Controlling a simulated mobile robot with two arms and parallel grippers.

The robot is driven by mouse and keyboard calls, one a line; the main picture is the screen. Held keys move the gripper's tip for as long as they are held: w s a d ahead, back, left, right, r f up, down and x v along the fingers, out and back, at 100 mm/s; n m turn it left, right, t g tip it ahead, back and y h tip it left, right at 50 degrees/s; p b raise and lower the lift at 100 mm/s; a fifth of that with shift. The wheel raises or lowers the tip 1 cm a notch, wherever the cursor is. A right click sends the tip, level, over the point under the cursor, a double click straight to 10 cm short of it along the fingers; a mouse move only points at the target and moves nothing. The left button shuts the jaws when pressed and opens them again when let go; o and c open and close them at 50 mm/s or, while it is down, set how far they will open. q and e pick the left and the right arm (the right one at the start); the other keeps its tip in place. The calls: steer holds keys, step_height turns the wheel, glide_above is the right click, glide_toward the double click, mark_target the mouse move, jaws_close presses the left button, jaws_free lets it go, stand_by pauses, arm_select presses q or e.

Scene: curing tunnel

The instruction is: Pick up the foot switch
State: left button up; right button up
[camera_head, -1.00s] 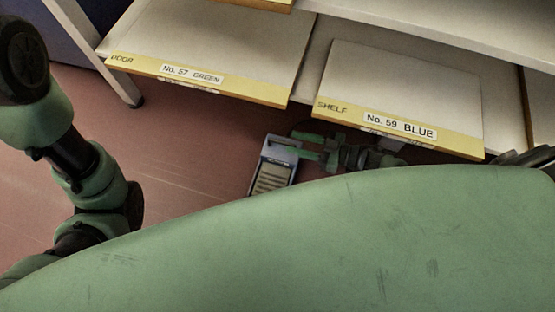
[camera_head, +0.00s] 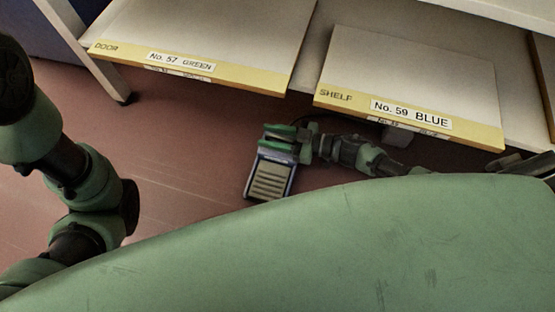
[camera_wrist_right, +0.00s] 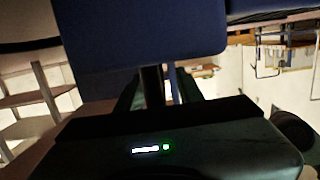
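The foot switch (camera_head: 268,180) is a blue-grey box with a ridged, pale pad. It shows below the front edge of the shelf boards in the head view. My right gripper (camera_head: 280,139) has its green fingers at the far end of the switch, shut on it. In the right wrist view a large dark blue body (camera_wrist_right: 140,35), apparently the switch, fills the space ahead of the fingers. The fingers partly hide the switch's far end. My left arm stands at the left of the head view, but its gripper is out of view.
The shelf board marked No. 59 BLUE (camera_head: 410,75) overhangs close to my right wrist. The board marked No. 57 GREEN (camera_head: 215,40) is to its left. A pale table leg (camera_head: 95,60) stands at upper left. The reddish floor (camera_head: 170,150) left of the switch is clear.

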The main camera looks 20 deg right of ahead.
jaws_close()
stand_by(1.4)
steer(key=shift+r, duration=0.15)
